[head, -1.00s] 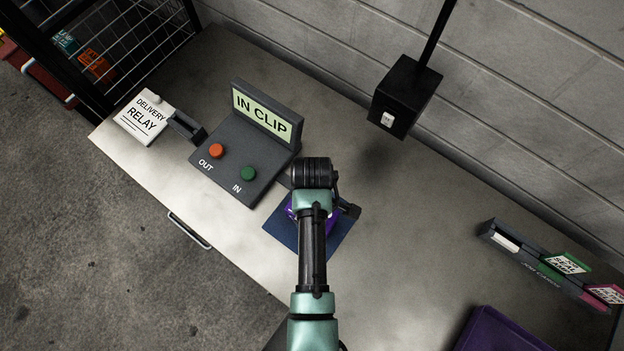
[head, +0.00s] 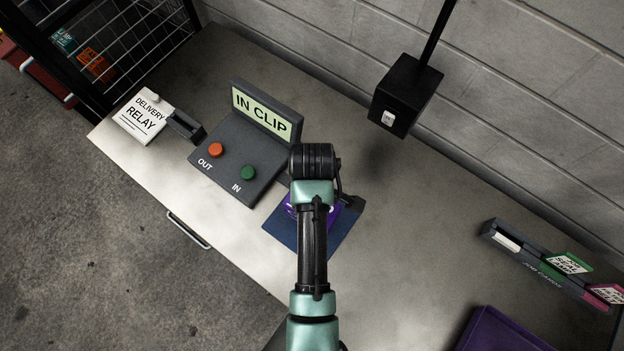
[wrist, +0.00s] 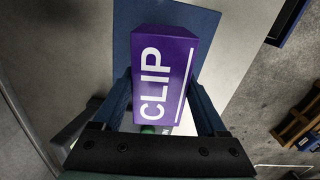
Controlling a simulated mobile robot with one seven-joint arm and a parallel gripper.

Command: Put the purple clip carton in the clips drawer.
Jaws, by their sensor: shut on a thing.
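The purple clip carton (wrist: 178,50), with white CLIP lettering, sits between the two fingers of my gripper (wrist: 165,98) in the wrist view. My gripper is shut on it. In the head view the carton (head: 296,211) is mostly hidden under my arm, above a dark blue mat (head: 314,242). The carton appears lifted off the mat, though the gap is hard to judge. A metal handle (head: 188,230) shows at the table's front edge. No clips drawer label is visible, so I cannot tell whether this handle is the clips drawer's.
A console reading IN CLIP (head: 262,115) with OUT and IN buttons stands left of my gripper. A DELIVERY RELAY sign (head: 142,118) is farther left. A black box (head: 405,97) hangs at the back. A card rack (head: 548,268) and purple tray (head: 495,330) are at right.

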